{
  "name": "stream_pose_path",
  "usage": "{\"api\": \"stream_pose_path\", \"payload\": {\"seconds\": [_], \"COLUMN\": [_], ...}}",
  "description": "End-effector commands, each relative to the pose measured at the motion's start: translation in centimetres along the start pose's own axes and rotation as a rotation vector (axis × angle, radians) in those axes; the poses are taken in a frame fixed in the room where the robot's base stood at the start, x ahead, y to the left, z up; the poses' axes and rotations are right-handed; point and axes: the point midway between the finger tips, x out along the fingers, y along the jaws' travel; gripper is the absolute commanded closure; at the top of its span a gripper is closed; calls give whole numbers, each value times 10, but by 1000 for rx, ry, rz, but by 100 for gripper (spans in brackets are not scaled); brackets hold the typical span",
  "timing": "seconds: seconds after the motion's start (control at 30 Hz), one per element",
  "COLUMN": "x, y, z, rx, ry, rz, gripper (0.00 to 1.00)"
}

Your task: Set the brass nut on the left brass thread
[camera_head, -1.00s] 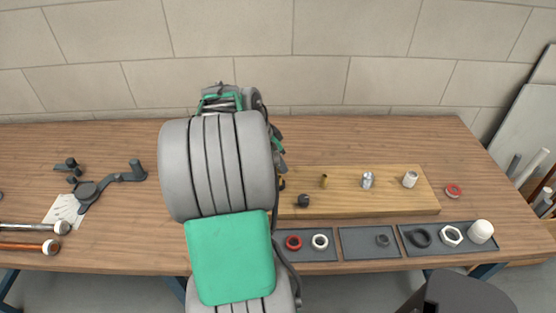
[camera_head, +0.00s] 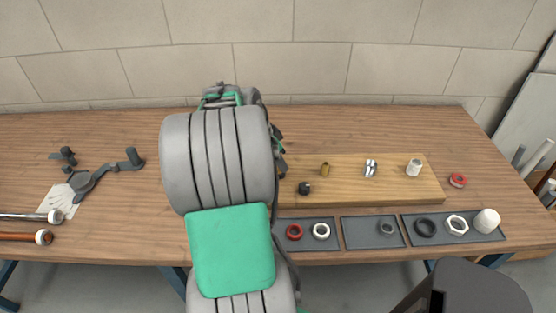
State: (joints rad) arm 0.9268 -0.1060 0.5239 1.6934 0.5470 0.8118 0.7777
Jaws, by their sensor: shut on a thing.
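A small brass thread (camera_head: 325,170) stands upright on the wooden board (camera_head: 430,191), just right of my arm. A chrome thread (camera_head: 370,168) and a white thread (camera_head: 413,168) stand farther right on the same board. My arm covers the board's left end, so I cannot tell whether another brass thread stands there. The brass nut is not visible. My gripper's jaws are hidden behind my own thick grey and green arm, which fills the middle of the view. I cannot see what they hold.
A black part (camera_head: 305,188) sits on the board's front left. Grey trays along the front hold a red ring (camera_head: 294,232), a white ring (camera_head: 321,231), a white nut (camera_head: 456,225) and a white cap (camera_head: 487,221).

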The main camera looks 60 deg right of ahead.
Motion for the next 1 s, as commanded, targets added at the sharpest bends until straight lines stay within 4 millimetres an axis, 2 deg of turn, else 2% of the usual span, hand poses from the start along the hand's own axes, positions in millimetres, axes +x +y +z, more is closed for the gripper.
{"api": "stream_pose_path", "payload": {"seconds": [0.4, 0.47, 0.63, 0.87, 0.9, 1.0], "x": [0, 1, 3, 2, 2, 2], "y": [0, -1, -1, 0, 0, 0], "z": [0, 1, 1, 1, 1, 1], "rx": [16, 82, 406, 456, 455, 454], "ry": [0, -1, 0, 0, 0, 0], "rz": [7, 35, 168, 188, 188, 188], "gripper": [100, 100, 100, 100, 65, 56]}}
